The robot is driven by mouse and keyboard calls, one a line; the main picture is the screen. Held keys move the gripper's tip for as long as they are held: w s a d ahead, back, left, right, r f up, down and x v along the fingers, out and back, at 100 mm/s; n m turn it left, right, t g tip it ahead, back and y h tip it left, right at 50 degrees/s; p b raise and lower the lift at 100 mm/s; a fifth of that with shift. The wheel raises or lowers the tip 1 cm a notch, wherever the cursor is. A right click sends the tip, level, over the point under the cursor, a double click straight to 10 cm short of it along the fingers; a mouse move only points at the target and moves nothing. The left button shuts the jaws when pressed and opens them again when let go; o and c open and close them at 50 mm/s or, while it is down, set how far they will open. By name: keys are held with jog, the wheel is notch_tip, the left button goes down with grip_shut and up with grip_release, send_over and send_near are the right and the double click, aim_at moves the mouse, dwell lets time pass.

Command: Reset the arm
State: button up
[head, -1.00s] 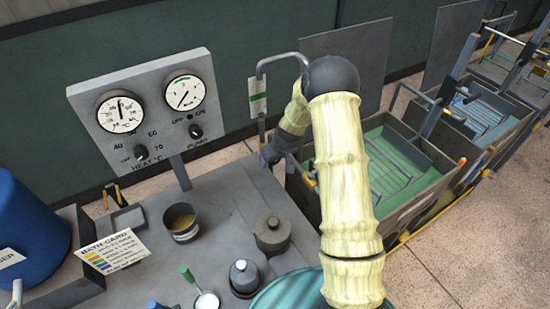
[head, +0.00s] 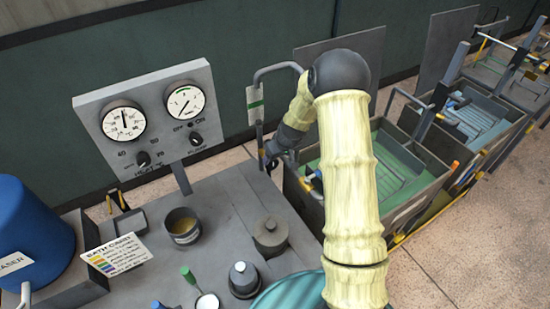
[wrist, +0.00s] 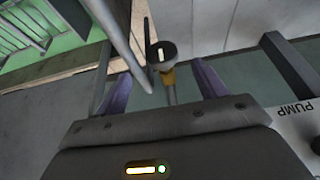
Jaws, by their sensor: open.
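My arm in its pale yellow sleeve reaches up from the bottom of the head view and bends over at a dark round joint. My gripper (head: 270,160) is small there, beside the near left corner of the green tank (head: 412,207), and partly hidden. In the wrist view its two purple fingers (wrist: 160,85) stand apart. A dark round cap with a white mark (wrist: 162,53), on a stem with a yellow collar, appears between them in the picture. I cannot tell whether the fingers touch it.
A gauge panel (head: 150,115) stands left of the gripper. A bent grey pipe (head: 258,85) rises close by. The bench holds a cup (head: 183,226), a lidded pot (head: 270,236), a white card (head: 118,254) and a blue drum (head: 35,230). More tanks stand to the right.

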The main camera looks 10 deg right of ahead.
jog(key=shift+s+a+r, duration=0.1)
jog(key=shift+s+r, duration=0.15)
jog(key=shift+r, duration=0.25)
jog(key=shift+a, duration=0.1)
jog(key=s+r+m+b, duration=0.1)
jog(key=s+r, duration=0.2)
jog(key=s, duration=0.6)
jog(key=s+r+m+g+h+b, duration=0.1)
jog(key=s+r, duration=0.3)
jog(key=s, duration=0.5)
jog(key=s+r+m+b, duration=0.1)
jog(key=s+r, duration=0.3)
jog(key=s, duration=0.5)
jog(key=shift+s+a+m+g+h+b, duration=0.3)
jog(key=shift+g+b, duration=0.1)
jog(key=shift+b, duration=0.15)
jog(key=shift+w, duration=0.1)
